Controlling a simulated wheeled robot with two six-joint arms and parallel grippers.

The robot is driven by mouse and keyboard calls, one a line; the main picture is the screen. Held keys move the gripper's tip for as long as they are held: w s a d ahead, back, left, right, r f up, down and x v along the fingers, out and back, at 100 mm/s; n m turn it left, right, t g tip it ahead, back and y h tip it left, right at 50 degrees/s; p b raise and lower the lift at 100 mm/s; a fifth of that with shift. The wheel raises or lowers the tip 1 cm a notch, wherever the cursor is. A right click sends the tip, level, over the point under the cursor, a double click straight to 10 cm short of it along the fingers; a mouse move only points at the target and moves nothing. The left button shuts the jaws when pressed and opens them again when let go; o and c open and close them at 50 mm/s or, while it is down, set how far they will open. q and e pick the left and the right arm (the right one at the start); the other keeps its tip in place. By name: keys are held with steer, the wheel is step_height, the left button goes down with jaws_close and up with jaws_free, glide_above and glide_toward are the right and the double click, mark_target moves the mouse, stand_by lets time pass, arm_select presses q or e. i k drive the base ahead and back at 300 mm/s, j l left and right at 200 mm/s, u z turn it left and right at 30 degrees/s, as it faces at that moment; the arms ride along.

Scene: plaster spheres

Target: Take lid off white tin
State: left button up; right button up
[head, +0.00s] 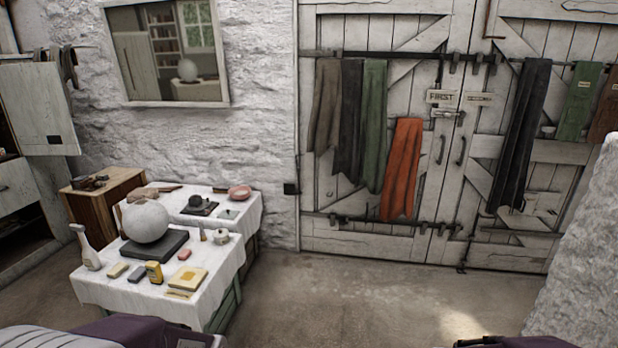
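A small, pale round container (221,236) stands near the back right corner of the front white-clothed table (215,287). It may be the white tin, with a small knob on top that looks like a lid in place, but it is too small to be sure. Parts of my arms show along the bottom edge, at the left and at the right. Neither gripper's fingers can be made out, and both arms are well apart from the container.
A large plaster sphere (145,221) sits on a dark slab (154,246). A second clothed table stands behind. The floor (330,290) to the right is clear.

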mark_target(221, 233)
steer(key=i+u, duration=0.1)
steer(key=i, duration=0.45)
steer(key=i+u, duration=0.15)
steer(key=i, duration=0.4)
steer(key=i+l+u, duration=0.1)
steer(key=i, duration=0.4)
steer(key=i+l+u, duration=0.1)
steer(key=i, duration=0.45)
steer(key=i+l+u, duration=0.1)
steer(key=i+l, duration=0.15)
steer(key=i, duration=0.3)
steer(key=i+u, duration=0.35)
steer(key=i+l+u, duration=0.15)
steer(key=i+u, duration=0.2)
steer(key=i, duration=0.2)
steer(key=i+l+u, duration=0.2)
steer(key=i+u, duration=0.15)
steer(key=i+l+u, duration=0.1)
steer(key=i+u, duration=0.25)
steer(key=i+l+u, duration=0.3)
steer(key=k+j, duration=0.1)
